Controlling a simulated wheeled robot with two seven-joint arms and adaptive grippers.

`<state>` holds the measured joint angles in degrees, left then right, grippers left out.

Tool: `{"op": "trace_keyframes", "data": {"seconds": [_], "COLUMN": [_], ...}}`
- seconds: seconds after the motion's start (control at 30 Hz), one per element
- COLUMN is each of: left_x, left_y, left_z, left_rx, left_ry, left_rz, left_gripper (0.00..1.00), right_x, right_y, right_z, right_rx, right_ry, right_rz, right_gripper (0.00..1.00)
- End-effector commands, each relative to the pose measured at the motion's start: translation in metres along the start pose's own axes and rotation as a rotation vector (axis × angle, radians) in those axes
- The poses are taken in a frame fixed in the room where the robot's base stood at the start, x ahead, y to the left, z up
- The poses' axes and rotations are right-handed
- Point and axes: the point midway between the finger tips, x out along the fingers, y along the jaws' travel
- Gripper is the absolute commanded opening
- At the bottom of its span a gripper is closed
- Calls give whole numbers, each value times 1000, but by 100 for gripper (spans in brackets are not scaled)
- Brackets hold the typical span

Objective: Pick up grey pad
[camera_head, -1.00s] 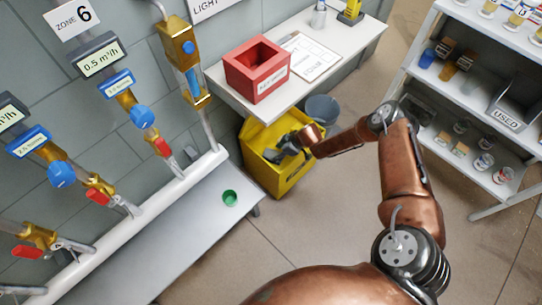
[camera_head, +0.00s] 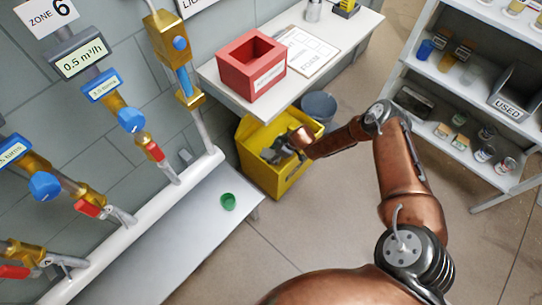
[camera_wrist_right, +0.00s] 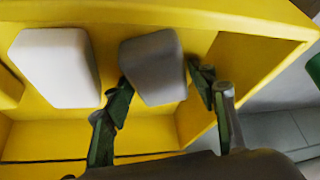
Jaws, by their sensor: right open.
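The grey pad (camera_wrist_right: 154,72) is in the right wrist view, a rounded dark grey block in the yellow bin (camera_wrist_right: 240,55). My right gripper (camera_wrist_right: 163,82) is open, with one finger on each side of the pad's near part; I cannot tell whether they touch it. In the head view my right gripper (camera_head: 275,152) reaches down into the yellow bin (camera_head: 277,181), and the pad cannot be made out there. My left gripper is not in view.
A white pad (camera_wrist_right: 57,67) lies left of the grey one. The bin's yellow walls surround the gripper. A white table with a red box (camera_head: 252,68) stands above the bin, a grey bucket (camera_head: 319,106) beside it. Shelves (camera_head: 470,90) stand at right.

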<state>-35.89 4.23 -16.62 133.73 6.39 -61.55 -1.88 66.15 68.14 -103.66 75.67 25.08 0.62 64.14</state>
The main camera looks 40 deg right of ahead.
Motion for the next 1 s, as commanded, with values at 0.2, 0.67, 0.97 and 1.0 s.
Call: {"op": "trace_keyframes", "data": {"seconds": [0.2,0.67,0.97,1.0], "left_x": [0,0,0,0], "left_y": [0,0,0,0], "left_z": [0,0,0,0], "left_rx": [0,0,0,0], "left_ry": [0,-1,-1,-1], "left_rz": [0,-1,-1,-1], "left_gripper": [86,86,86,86], "right_x": [3,3,1,0], "right_y": [-1,-1,0,0], "right_z": [1,2,2,1], "right_rx": [1,0,0,-1], "right_ry": [0,-1,-2,-1], "right_rz": [-1,-1,-1,0], "right_gripper": [52,20,17,17]}}
